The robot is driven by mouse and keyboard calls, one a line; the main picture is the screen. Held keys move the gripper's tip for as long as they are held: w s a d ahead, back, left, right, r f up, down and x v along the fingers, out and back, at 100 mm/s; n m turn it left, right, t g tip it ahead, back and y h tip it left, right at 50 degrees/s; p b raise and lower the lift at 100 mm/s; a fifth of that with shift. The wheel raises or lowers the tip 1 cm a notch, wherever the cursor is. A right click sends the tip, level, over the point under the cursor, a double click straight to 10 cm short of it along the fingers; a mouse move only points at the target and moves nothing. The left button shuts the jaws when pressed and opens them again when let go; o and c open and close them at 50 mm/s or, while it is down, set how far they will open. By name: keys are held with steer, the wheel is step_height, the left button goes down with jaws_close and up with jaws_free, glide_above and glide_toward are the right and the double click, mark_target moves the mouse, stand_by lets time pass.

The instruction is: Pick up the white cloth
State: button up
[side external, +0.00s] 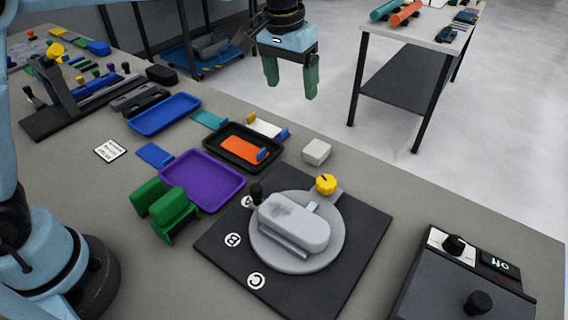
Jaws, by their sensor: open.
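A small off-white folded block (317,151), which looks like the white cloth, lies on the grey bench near its far edge, right of the black tray. My gripper (291,85) has two green fingers and hangs well above the bench, up and slightly left of the cloth in the picture. Its fingers are apart with nothing between them. The cloth is fully in view and nothing touches it.
A black mat with a round turntable (335,245) bears a grey rounded part (295,220); a yellow knob (326,184) stands near the cloth. Left are a black tray (218,149), purple tray (170,175) and blue tray (140,123). A control box (430,285) stands at right.

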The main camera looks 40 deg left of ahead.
steer(key=g, duration=0.2)
glide_above(317, 148)
step_height(317, 148, down, 4)
steer(key=f, duration=0.1)
step_height(317, 148, down, 12)
steer(key=shift+r, duration=0.1)
steer(key=shift+c, duration=0.3)
steer(key=c, duration=1.1)
steer(key=shift+c, duration=0.2)
steer(key=shift+r, duration=0.15)
